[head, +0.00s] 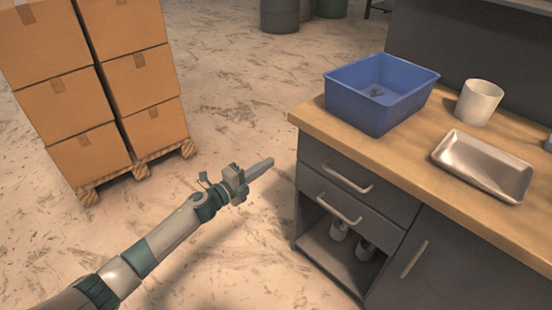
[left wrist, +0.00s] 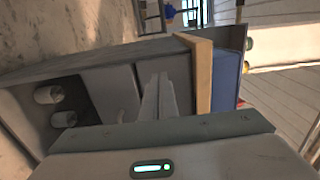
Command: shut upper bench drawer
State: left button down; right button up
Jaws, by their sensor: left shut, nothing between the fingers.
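The bench (head: 450,180) has a wooden top and dark grey fronts. Its upper drawer (head: 325,168) sits just below the top, with a pale bar handle (head: 347,178). It looks about flush with the bench, with no clear gap showing. The lower drawer (head: 320,192) is directly beneath. My left gripper (head: 268,162) is shut and empty, in the air left of the drawer fronts and apart from them. In the left wrist view its fingers (left wrist: 160,98) point toward the upper drawer (left wrist: 155,70) and hide part of it. My right gripper is out of view.
A blue bin (head: 365,105), a white cup (head: 478,102) and a metal tray (head: 480,165) stand on the bench top. An open compartment under the drawers holds cups (head: 340,230). Stacked boxes (head: 90,90) stand on a pallet at left. Open floor lies between.

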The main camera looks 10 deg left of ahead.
pick_arm(q)
jog(key=shift+v, duration=1.2)
